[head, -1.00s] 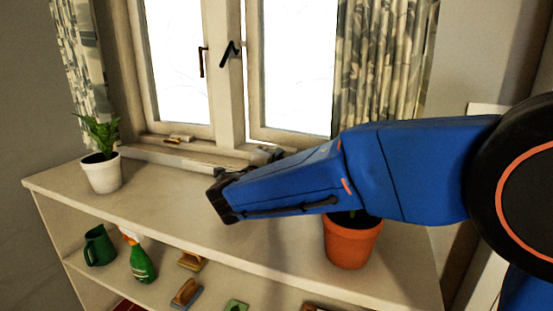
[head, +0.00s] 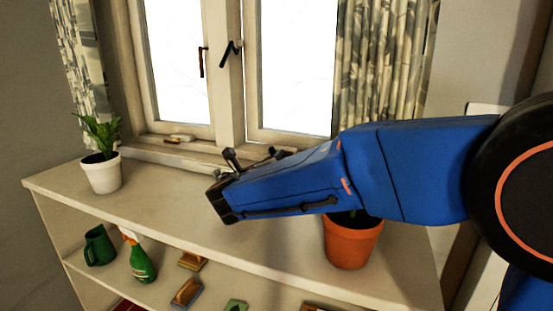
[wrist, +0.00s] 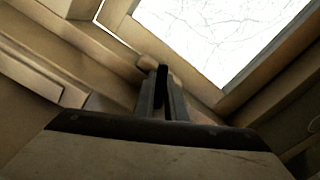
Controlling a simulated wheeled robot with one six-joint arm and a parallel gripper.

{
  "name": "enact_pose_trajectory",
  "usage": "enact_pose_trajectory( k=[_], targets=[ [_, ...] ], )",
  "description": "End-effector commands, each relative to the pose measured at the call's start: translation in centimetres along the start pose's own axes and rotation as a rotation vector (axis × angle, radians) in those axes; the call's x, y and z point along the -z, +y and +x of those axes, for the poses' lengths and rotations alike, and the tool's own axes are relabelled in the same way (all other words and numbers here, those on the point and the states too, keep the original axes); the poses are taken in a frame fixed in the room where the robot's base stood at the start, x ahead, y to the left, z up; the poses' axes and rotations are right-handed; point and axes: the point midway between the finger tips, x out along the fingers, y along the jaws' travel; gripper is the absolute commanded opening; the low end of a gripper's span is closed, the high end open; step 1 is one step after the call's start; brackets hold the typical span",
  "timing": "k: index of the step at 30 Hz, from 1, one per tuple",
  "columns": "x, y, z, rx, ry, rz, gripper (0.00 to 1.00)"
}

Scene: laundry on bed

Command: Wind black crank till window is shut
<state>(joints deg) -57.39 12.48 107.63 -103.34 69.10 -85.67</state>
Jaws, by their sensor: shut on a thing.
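The window's right sash (head: 295,70) stands beside the left sash in the head view. In the wrist view its pane (wrist: 225,40) fills the upper right, and a thin bright gap shows by the frame at upper left. My gripper (wrist: 162,95) is shut on the black crank (wrist: 161,76), of which only a small dark part shows between the fingers. In the head view my blue arm hides most of the crank and the fingers. A dark piece sticks up above the arm's end, and I cannot tell whether it is crank or gripper.
A white pot with a plant (head: 101,172) stands at the shelf's left end. An orange pot (head: 352,242) stands under my arm. A small item (head: 178,139) lies on the sill. The shelf top (head: 165,190) between the white pot and my gripper is clear.

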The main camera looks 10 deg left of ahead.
Motion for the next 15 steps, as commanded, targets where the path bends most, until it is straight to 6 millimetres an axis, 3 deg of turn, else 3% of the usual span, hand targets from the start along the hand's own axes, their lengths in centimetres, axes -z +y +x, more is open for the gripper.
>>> enact_pose_trajectory(
  k=[15],
  targets=[
    [-0.04,0.04,-0.04,-0.001,0.0,0.488,0.0]
  ],
)
